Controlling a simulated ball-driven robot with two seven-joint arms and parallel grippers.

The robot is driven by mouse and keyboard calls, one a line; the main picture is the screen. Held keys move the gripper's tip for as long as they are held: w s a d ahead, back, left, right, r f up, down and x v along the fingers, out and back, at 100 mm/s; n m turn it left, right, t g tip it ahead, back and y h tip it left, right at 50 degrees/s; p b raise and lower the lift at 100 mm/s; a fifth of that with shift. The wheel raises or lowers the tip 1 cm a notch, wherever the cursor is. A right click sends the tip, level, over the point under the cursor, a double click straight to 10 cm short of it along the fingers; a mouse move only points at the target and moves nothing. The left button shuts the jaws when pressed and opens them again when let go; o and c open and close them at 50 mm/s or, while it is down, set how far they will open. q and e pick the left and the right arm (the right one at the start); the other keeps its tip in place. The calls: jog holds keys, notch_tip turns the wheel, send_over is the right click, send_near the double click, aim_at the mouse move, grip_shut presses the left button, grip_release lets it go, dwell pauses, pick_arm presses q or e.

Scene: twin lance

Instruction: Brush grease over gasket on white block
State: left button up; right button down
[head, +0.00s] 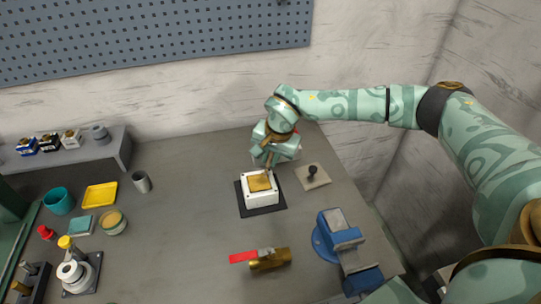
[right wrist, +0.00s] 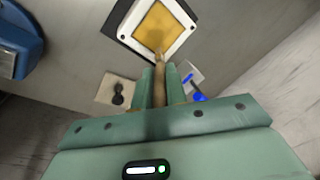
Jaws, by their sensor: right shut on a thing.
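The white block (head: 261,203) sits on a dark mat (head: 249,212) in the middle of the bench. An amber square, apparently the gasket (head: 259,182), lies on its top; it also shows in the right wrist view (right wrist: 163,28). My right gripper (head: 268,163) is above the block's far edge. In the right wrist view my right gripper (right wrist: 159,78) is shut on a thin tan stick, apparently the brush (right wrist: 159,62). Its tip overlaps the near part of the amber square; I cannot tell whether they touch. My left gripper is not in view.
A pale plate with a black knob (head: 312,172) lies right of the block. Cups, a yellow tray (head: 100,194) and jars stand left. The bench between is clear.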

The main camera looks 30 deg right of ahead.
jog(key=shift+w+a+p, duration=0.15)
jog(key=shift+w+a, duration=0.05)
jog(key=shift+a, duration=0.65)
jog(key=shift+w+a+p, duration=0.1)
jog(key=shift+w+a, duration=0.15)
jog(key=shift+a, duration=0.6)
jog(key=shift+w+a+p, duration=0.15)
jog(key=shift+w+a, duration=0.05)
jog(key=shift+a, duration=0.65)
notch_tip(320, 180, up, 7)
jog(key=p, duration=0.5)
jog(key=shift+p, duration=0.4)
